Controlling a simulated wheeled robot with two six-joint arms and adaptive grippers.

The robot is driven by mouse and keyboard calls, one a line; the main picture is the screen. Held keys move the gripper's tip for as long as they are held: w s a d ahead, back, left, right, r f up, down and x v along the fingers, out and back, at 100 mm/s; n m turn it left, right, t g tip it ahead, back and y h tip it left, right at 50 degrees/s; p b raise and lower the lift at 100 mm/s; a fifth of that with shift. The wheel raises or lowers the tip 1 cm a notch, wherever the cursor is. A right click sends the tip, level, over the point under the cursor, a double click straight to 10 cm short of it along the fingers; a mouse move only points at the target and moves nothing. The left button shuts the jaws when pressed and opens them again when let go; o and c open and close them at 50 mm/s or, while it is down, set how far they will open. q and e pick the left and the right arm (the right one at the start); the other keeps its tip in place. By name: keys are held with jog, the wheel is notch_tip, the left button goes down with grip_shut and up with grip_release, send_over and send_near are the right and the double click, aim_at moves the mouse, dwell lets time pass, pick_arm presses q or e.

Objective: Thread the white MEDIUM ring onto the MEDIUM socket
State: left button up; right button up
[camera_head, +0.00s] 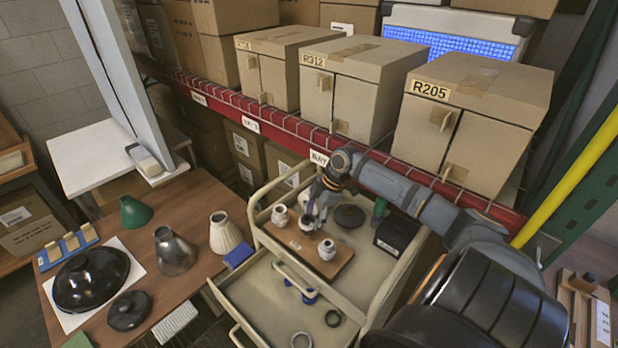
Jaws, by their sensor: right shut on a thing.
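A brown board (338,262) lies on the cart's top and carries several small white sockets. One socket (280,215) is at the left, one (306,223) is in the middle below my gripper, and one (327,250) is at the front right. My right gripper (316,210) reaches in from the right, points down and is just above the middle socket. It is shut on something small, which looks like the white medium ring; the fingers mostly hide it. I cannot tell whether it touches the socket. My left gripper is not in view.
A dark disc (349,216) and a black box (394,236) stand right of the gripper. The red shelf beam (285,128) runs behind.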

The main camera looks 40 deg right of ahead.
jog(key=shift+a+f, duration=0.1)
jog(key=shift+f, duration=0.3)
grip_shut()
jog(key=shift+r+p, duration=0.15)
jog(key=shift+p, duration=0.6)
jog(key=shift+s+a+m+t+h+p, duration=0.1)
jog(key=shift+m+t+h+p, duration=0.15)
jog(key=shift+m+p, duration=0.75)
jog(key=shift+s+a+m+t+h+p, duration=0.1)
jog(key=shift+m+t+h+p, duration=0.15)
jog(key=shift+m+p, duration=0.75)
jog(key=shift+p, duration=0.5)
jog(key=shift+s+f+m+h, duration=0.1)
jog(key=shift+f+m+h, duration=0.15)
jog(key=shift+m, duration=0.55)
jog(key=shift+a+m+t+h, duration=0.1)
jog(key=shift+m+t+h, duration=0.25)
jog(key=shift+m, duration=0.35)
jog(key=o, duration=1.4)
grip_release()
jog(key=shift+c, duration=0.2)
jog(key=o, duration=0.4)
jog(key=shift+w, duration=0.35)
